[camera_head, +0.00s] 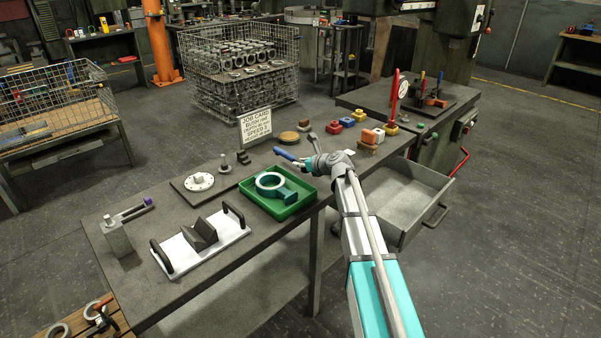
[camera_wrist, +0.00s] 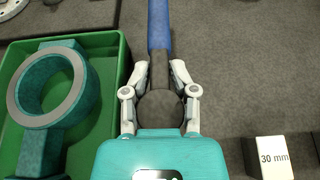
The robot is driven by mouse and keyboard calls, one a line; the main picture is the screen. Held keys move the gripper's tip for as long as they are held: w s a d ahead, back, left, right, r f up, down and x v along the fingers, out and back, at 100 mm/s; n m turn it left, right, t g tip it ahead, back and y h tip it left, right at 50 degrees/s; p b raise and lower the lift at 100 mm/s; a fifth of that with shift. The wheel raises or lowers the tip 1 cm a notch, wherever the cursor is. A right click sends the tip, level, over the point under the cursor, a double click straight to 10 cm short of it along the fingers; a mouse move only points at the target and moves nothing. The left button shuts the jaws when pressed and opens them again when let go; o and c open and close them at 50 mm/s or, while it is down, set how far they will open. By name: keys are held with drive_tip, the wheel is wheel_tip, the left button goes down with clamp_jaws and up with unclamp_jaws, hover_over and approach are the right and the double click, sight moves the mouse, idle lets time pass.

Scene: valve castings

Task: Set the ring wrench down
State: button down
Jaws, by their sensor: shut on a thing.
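The ring wrench shows in the wrist view as a blue handle (camera_wrist: 160,25) pointing away from me, with a dark round part close to the palm. My gripper (camera_wrist: 160,70) is shut on it, one finger on each side of the dark shank. In the head view the wrench's blue end (camera_head: 284,153) points left past my gripper (camera_head: 313,163), which is over the workbench just beyond the green tray. I cannot tell whether the wrench touches the bench top.
The green tray (camera_head: 310,197) with a teal ring casting (camera_head: 270,183) lies just left of the wrench. A block marked 30 mm (camera_wrist: 269,158) is at right in the wrist view. A job card sign (camera_head: 255,126) and coloured blocks (camera_head: 347,122) stand farther back. An open drawer (camera_head: 402,200) juts out at right.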

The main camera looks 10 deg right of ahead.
sight(302, 177)
drive_tip(key=shift+w+f+b, duration=0.25)
drive_tip(key=shift+f+b, duration=0.1)
drive_tip(key=shift+f, duration=0.2)
drive_tip(key=shift+f+b, duration=1.2)
drive_tip(key=shift+f, duration=0.1)
drive_tip(key=shift+c, duration=2)
unclamp_jaws()
drive_tip(key=shift+s, duration=0.1)
drive_tip(key=shift+r, duration=0.2)
drive_tip(key=shift+s+d+r, duration=0.15)
drive_tip(key=shift+s+d, duration=0.05)
drive_tip(key=shift+s, duration=0.15)
drive_tip(key=p+v, duration=0.4)
drive_tip(key=v, duration=0.7)
drive_tip(key=shift+p, duration=0.35)
